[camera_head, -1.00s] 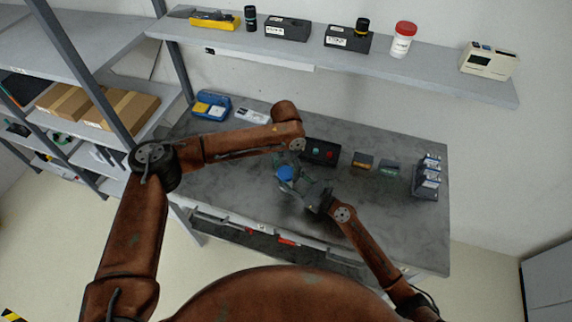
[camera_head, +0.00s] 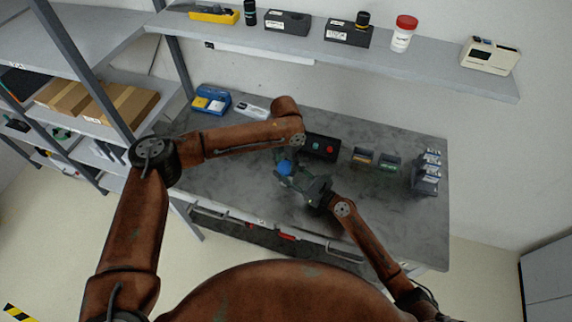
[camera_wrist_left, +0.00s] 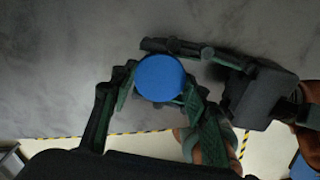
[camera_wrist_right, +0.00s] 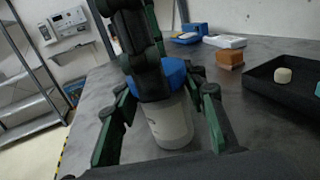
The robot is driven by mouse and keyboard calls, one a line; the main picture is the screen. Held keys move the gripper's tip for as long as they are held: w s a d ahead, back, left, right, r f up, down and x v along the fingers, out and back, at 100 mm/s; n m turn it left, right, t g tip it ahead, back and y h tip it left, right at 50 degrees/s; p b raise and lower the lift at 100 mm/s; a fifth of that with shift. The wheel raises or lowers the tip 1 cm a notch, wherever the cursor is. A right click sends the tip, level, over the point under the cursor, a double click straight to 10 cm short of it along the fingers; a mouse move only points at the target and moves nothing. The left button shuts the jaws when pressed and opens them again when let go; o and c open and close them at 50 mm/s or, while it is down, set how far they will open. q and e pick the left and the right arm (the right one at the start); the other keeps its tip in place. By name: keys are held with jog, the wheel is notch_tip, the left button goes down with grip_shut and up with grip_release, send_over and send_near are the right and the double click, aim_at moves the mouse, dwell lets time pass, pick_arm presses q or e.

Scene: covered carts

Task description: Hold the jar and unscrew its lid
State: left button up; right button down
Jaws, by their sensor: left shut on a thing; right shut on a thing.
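The jar (camera_wrist_right: 171,128) has a pale, whitish body and a round blue lid (camera_wrist_left: 160,78). The lid also shows in the head view (camera_head: 285,167), above the grey bench. My left gripper (camera_wrist_left: 158,88) comes down from above, its fingers on either side of the lid, shut on it. My right gripper (camera_wrist_right: 165,105) reaches in from the side, its fingers around the jar's body, shut on it. The jar looks upright in the right wrist view. My left gripper's dark fingers hide part of the lid there. Whether the jar's base touches the bench I cannot tell.
A blue case (camera_head: 211,99) sits at the back left. A loaded shelf (camera_head: 450,76) hangs above. The bench's left part is mostly clear.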

pick_arm(q)
jog(key=shift+n, duration=1.7)
jog(key=o, duration=1.3)
jog(key=shift+r, duration=0.1)
notch_tip(320, 180, up, 4)
jog(key=shift+r, duration=0.15)
jog(key=shift+c, duration=0.4)
notch_tip(320, 180, up, 3)
jog(key=shift+r+n, duration=0.15)
jog(key=shift+n, duration=0.35)
jog(key=shift+c, duration=1.1)
jog(key=shift+f, duration=3.9)
jog(key=shift+c, duration=0.4)
